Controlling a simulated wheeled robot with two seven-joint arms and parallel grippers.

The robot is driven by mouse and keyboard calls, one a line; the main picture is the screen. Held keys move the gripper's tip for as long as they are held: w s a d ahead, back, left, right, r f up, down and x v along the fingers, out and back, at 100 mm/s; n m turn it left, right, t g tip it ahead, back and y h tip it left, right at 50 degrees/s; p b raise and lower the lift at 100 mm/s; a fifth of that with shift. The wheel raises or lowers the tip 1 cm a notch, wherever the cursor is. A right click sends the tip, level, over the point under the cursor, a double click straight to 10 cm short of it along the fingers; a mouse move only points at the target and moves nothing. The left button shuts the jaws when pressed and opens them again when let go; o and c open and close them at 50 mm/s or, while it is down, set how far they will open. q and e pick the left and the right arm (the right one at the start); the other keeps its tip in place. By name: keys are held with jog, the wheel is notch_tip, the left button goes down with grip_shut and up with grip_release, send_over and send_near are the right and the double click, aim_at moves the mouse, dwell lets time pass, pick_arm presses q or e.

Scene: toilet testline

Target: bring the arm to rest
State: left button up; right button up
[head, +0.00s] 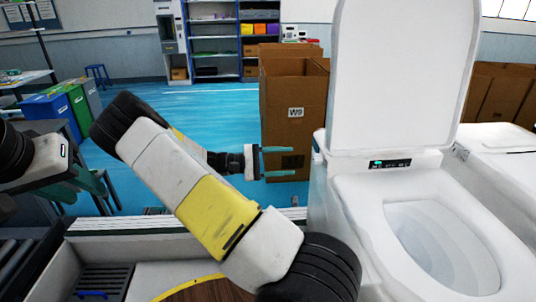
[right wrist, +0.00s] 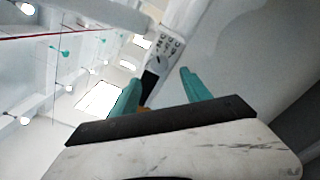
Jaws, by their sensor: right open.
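My right arm (head: 205,190) reaches up from the lower right of the head view and bends back at a dark elbow. Its right gripper (head: 276,162) has teal fingers spread apart, with nothing between them, left of the toilet and in front of a cardboard box in the picture. In the right wrist view the right gripper (right wrist: 160,84) is also open and empty. My left gripper (head: 92,182) shows at the left edge of the head view, its teal fingers partly overlapped by dark parts. I cannot tell how far apart they are.
A white toilet (head: 350,205) with raised lid (head: 400,75) stands at right, beside another white unit (head: 500,150). Tall cardboard boxes (head: 290,95) stand behind. Coloured bins (head: 65,105) are at left. Blue floor (head: 200,105) is clear behind. A panel with buttons (right wrist: 170,42) shows in the right wrist view.

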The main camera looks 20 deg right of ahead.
jog(key=s+a+m+t+y, duration=0.25)
jog(key=s+a+y, duration=0.55)
jog(key=y, duration=0.4)
jog(key=s+a+r+m+t+y, duration=0.1)
jog(key=s+a+r+t+y, duration=0.2)
jog(key=r, duration=0.6)
jog(key=s+a+r+t+y, duration=0.4)
jog(key=s+a+r+t, duration=0.2)
jog(key=s+a+r, duration=0.1)
notch_tip(320, 180, up, 2)
jog(key=shift+s+a+r+m, duration=0.15)
jog(key=shift+s+a+m, duration=0.2)
jog(key=shift+s+a, duration=0.1)
